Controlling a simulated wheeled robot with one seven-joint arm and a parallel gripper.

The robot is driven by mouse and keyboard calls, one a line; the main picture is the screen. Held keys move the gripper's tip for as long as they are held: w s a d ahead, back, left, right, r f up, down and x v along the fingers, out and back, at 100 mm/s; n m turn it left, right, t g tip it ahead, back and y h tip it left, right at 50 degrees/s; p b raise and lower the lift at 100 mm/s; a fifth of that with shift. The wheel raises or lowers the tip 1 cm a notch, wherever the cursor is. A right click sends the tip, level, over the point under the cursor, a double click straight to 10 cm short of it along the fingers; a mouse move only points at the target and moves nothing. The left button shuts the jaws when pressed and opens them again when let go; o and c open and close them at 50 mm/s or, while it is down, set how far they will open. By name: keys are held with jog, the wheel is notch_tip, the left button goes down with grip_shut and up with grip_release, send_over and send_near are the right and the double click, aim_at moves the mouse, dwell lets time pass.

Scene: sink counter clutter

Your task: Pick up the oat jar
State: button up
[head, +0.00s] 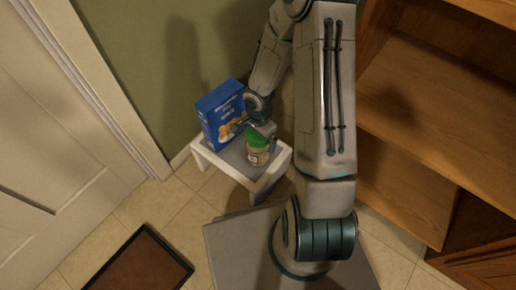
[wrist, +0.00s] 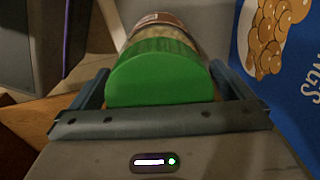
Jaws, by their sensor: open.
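The oat jar (head: 258,154) stands upright on a small white stool (head: 262,187) in the head view. It has a green lid and a clear body with a label. In the wrist view the green lid of the oat jar (wrist: 160,75) sits between the two fingers of my gripper (wrist: 160,90), with one finger on each side. My gripper is open around the jar. In the head view my gripper (head: 254,128) is at the jar's lid, partly hidden by my wrist. The lower body of the jar is mostly hidden behind the lid in the wrist view.
A blue box (head: 221,112) with food pictures stands on the stool just left of the jar; it also shows close at the right in the wrist view (wrist: 290,60). A wooden shelf (head: 430,110) is at the right. A white door (head: 60,120) and brown mat (head: 140,266) are at the left.

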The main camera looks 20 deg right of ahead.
jog(key=shift+f, duration=0.85)
jog(key=c, duration=1.3)
jog(key=shift+r, duration=0.1)
jog(key=shift+r, duration=0.1)
